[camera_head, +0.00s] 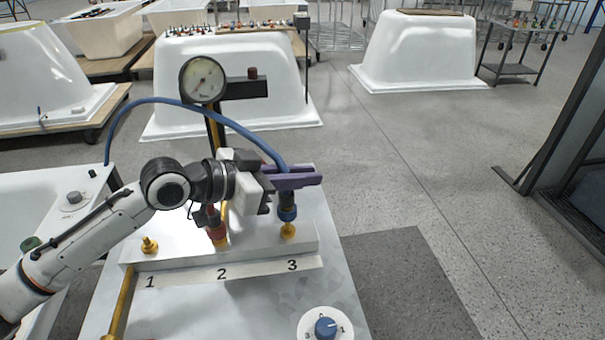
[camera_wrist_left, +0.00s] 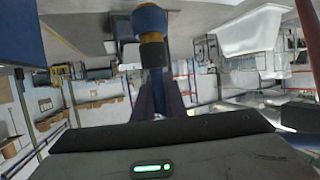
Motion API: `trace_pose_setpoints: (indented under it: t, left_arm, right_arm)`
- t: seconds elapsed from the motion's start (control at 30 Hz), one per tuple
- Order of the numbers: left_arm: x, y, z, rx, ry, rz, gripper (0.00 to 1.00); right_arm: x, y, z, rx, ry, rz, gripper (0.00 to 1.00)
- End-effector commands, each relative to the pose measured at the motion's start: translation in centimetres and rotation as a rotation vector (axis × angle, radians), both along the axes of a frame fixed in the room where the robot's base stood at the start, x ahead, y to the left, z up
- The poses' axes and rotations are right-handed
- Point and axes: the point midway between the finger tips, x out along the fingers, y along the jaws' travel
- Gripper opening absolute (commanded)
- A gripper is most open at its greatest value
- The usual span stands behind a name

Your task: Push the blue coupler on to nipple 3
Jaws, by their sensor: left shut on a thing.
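The blue coupler (camera_head: 287,212) hangs upright on the end of a blue hose (camera_head: 240,128) that arches over from the left. My left gripper (camera_head: 292,180), with purple fingers, is shut on it near its top. The coupler is directly over brass nipple 3 (camera_head: 288,232), behind the label 3; I cannot tell whether they touch or how far it is seated. My right gripper is not in view.
A red coupler (camera_head: 216,231) is at nipple 2. Brass nipple 1 (camera_head: 149,245) is bare. A pressure gauge (camera_head: 203,80) on a post stands behind my gripper. A blue knob (camera_head: 326,327) is at the front.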

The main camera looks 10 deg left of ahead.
Motion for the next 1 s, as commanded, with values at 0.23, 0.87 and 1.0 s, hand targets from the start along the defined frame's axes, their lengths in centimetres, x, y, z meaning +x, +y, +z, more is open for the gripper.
trace_pose_setpoints:
  t: [0.23,0.87,1.0]
  left_arm:
    - [0.0,0.0,-0.2,-0.001,-0.001,0.000,0.00]
    - [0.0,0.0,-1.8,-0.001,0.000,0.000,0.00]
    - [0.0,0.0,-2.1,-0.001,0.000,0.000,0.00]
  right_arm:
    - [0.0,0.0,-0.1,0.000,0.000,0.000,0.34]
    - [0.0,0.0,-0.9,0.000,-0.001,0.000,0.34]
    - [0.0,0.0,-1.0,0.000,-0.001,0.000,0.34]
